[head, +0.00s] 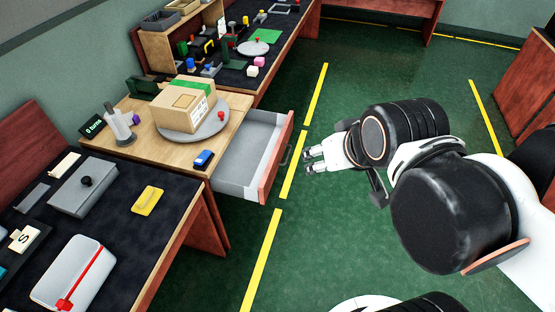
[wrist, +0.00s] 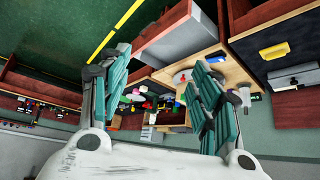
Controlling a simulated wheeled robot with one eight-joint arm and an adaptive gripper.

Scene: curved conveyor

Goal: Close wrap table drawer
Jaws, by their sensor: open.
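The wrap table (head: 142,112) has a light wood top, and its drawer (head: 250,150) is pulled out to the right. The drawer has a grey, empty-looking inside and a reddish-brown front (head: 276,160) with a dark handle (head: 285,155). In the wrist view the drawer (wrist: 180,38) shows at the top, beyond my fingers. My gripper (head: 309,160) is just right of the drawer front, apart from it, with its fingers pointing toward the handle. In the wrist view my gripper (wrist: 160,95) has its two teal-padded fingers spread wide with nothing between them.
On the wrap table stand a cardboard box (head: 185,105) on a grey turntable (head: 214,121), a blue item (head: 203,159) and a white dispenser (head: 120,127). A dark-topped table (head: 120,220) adjoins at the front left. Green floor with yellow lines (head: 262,255) is clear right of the drawer.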

